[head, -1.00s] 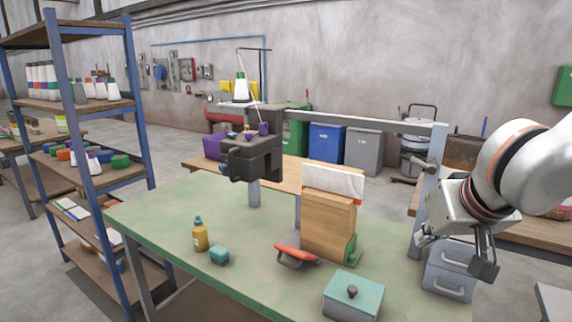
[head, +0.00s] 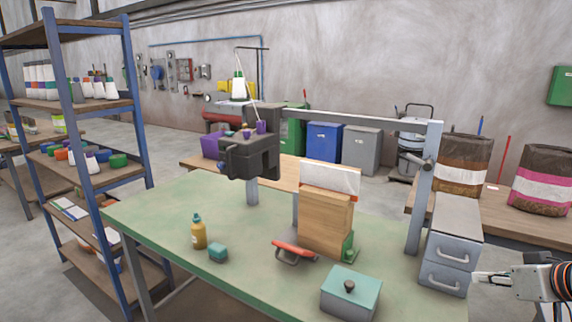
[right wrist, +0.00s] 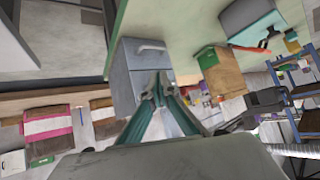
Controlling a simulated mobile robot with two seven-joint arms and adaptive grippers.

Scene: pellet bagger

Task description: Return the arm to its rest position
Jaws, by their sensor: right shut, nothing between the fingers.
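My right gripper (head: 492,279) is at the lower right of the head view, to the right of the grey drawer unit. Its fingers are together with nothing between them. It also shows in the right wrist view (right wrist: 158,82), where its two fingers meet at the tips in front of the drawer unit (right wrist: 128,85). The green-topped table (head: 160,215) lies to the left of the gripper, which is clear of the tabletop. My left gripper is not in any view.
A grey box with a teal lid (head: 350,292) sits near the table's front right. Two large sacks (head: 462,164) stand on the bench behind.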

